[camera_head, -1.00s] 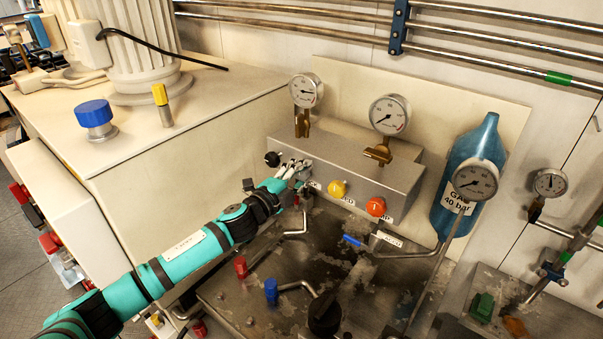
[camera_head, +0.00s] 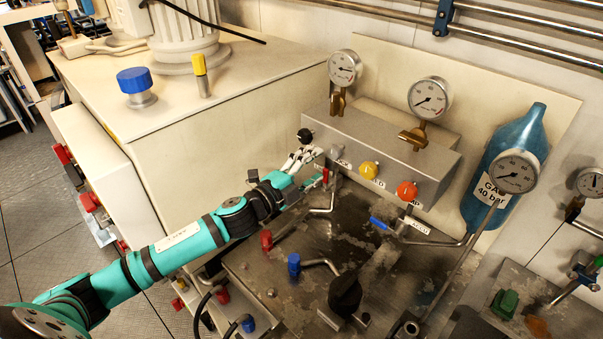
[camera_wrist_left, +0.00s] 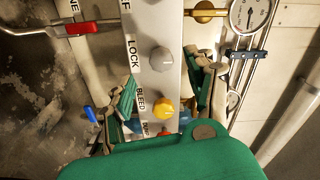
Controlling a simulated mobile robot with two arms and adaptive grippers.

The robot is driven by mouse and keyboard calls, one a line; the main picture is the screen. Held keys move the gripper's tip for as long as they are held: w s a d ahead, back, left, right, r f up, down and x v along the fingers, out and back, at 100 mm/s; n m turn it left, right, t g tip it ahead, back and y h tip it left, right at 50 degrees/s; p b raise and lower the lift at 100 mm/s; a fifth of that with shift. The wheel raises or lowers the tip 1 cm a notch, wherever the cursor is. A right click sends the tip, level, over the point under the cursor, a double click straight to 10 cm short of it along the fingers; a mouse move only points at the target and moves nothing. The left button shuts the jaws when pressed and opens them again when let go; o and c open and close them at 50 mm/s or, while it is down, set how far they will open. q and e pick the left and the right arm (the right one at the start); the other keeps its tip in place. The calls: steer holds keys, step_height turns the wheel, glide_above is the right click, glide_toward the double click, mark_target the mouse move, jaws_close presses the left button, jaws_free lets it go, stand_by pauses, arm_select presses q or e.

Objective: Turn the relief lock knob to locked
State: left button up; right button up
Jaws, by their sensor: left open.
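The grey lock knob (camera_wrist_left: 161,59) sits on the metal panel beside the word LOCK in the left wrist view. In the head view the knob (camera_head: 337,152) shows small and pale on the panel's front, between the black knob (camera_head: 305,136) and the yellow knob (camera_head: 370,170). My left gripper (camera_head: 312,167) is open and empty at the panel's left end. In the left wrist view its fingers (camera_wrist_left: 166,78) stand apart to both sides of the panel strip, with the grey knob between and ahead of them. I see no contact with it. My right gripper is not in view.
The yellow bleed knob (camera_wrist_left: 164,107) and an orange knob (camera_head: 407,190) are on the same panel. Gauges (camera_head: 430,98) stand above it. Red (camera_head: 266,240) and blue (camera_head: 294,264) valve handles are below. A blue gas bottle (camera_head: 500,175) stands at right.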

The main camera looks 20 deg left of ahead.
arm_select(q)
steer(key=shift+v, duration=2)
